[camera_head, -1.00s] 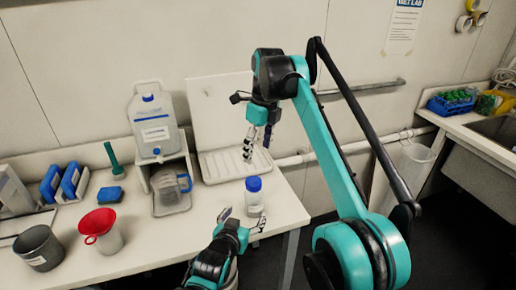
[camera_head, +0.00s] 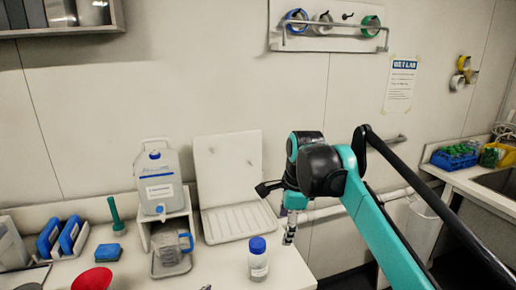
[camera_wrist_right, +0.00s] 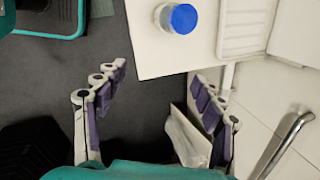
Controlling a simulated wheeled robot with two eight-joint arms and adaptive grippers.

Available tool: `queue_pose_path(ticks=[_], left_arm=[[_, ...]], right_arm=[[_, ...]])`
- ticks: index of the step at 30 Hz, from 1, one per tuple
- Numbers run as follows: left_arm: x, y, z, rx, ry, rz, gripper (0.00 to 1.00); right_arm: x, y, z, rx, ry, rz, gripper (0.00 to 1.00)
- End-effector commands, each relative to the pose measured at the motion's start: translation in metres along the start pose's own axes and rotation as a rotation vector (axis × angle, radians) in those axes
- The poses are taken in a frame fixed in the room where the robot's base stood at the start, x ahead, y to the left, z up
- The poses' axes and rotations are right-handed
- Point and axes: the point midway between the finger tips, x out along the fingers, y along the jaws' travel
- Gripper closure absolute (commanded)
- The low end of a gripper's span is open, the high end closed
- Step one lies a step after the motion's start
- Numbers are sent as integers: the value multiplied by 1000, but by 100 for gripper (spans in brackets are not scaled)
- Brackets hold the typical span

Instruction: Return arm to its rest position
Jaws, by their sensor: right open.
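My right gripper (camera_head: 290,226) hangs at the end of my teal and black arm, pointing down, to the right of the blue-capped bottle (camera_head: 258,259). In the right wrist view my right gripper (camera_wrist_right: 158,88) has its fingers spread wide with nothing between them. The bottle stands upright on the white bench (camera_head: 215,276) and shows from above in the right wrist view (camera_wrist_right: 179,19), clear of the fingers. Of my left gripper, only a tiny dark tip shows at the bottom edge of the head view, so its jaws cannot be judged.
A white jug (camera_head: 160,183) sits on a stand above a measuring pitcher (camera_head: 171,245). A white drying rack (camera_head: 241,223) stands behind the bottle. A red funnel (camera_head: 92,279) is at lower left. A sink counter (camera_head: 478,192) is at right, with dark floor between.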

Motion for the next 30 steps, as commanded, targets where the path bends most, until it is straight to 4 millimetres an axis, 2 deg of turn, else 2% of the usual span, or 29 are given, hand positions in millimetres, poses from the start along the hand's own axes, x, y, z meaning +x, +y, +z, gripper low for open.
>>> queue_pose_path(ticks=[1, 5, 8, 15, 18, 23, 30], left_arm=[[-9, -9, 6, -9, -30, -16, 20], [-31, -27, 24, -32, -111, -49, 20], [-50, -39, 40, -52, -173, -72, 20], [-94, -59, 78, -101, -312, -116, 20], [-107, -63, 90, -116, -352, -128, 20], [-118, -65, 99, -128, -385, -135, 20], [-119, -66, 100, -130, -390, -136, 20]], right_arm=[[2, 19, -13, -110, 5, -30, 31], [14, 66, -40, -434, 39, -106, 31], [31, 106, -60, -682, 86, -156, 31], [89, 204, -99, -1238, 247, -228, 31], [111, 233, -108, -1401, 309, -233, 31], [131, 256, -116, -1542, 365, -231, 31], [133, 258, -117, -1559, 372, -230, 31]])
